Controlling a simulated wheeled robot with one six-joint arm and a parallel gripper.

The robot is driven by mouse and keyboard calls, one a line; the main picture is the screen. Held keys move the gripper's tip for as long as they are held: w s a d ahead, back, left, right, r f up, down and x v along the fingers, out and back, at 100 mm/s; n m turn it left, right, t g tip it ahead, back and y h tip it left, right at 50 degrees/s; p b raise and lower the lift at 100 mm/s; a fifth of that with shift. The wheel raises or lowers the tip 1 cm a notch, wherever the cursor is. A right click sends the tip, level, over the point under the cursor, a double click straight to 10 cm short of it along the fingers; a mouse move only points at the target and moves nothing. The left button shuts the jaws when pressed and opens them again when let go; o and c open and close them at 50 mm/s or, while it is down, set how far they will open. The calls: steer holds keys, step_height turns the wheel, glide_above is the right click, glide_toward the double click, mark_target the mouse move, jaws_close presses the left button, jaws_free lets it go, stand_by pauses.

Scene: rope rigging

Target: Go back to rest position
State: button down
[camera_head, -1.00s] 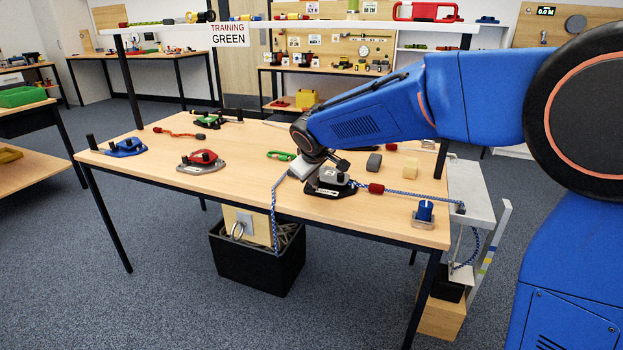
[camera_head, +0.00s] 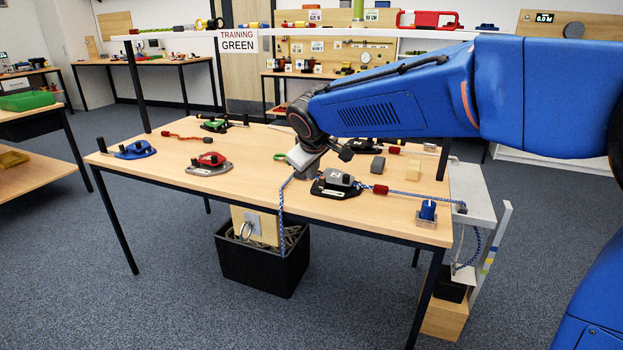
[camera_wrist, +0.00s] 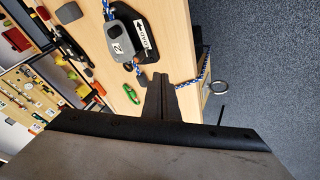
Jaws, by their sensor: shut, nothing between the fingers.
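My gripper (camera_wrist: 160,95) shows in the wrist view with its dark fingers together and empty. In the head view the end of my arm hangs above the table's front half, just left of and above a grey rope clutch (camera_head: 340,181) on a black base. The clutch also shows in the wrist view (camera_wrist: 121,42), beside a white "LOAD" arrow label. The gripper is apart from it. A blue-and-white rope (camera_head: 415,196) with a red sleeve (camera_head: 380,190) runs right from the clutch. On the other side, the rope hangs over the table's front edge (camera_head: 281,225).
The table (camera_head: 240,185) carries a blue clutch (camera_head: 132,150), a red clutch (camera_head: 209,161), a green one (camera_head: 217,125) and a blue post (camera_head: 428,210). A shelf (camera_head: 280,31) spans the back. A black bin (camera_head: 255,268) stands below. Floor at the left front is clear.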

steer(key=s+d+m+g, duration=0.1)
steer(key=s+d+m, duration=0.1)
steer(key=s+d, duration=0.7)
steer(key=s+d+m, duration=0.2)
steer(key=s+d, duration=0.4)
steer(key=d, duration=0.5)
steer(key=s+d+f+m, duration=0.2)
steer(key=s+d+f, duration=0.3)
steer(key=s, duration=0.6)
steer(key=s+d+f+m+g, duration=0.1)
steer(key=s+d+f+m, duration=0.2)
steer(key=s, duration=0.8)
step_height(320, 180, down, 2)
steer(key=shift+d+f+m+g, duration=0.25)
steer(key=shift+d+m+g, duration=0.05)
steer(key=shift+d, duration=0.95)
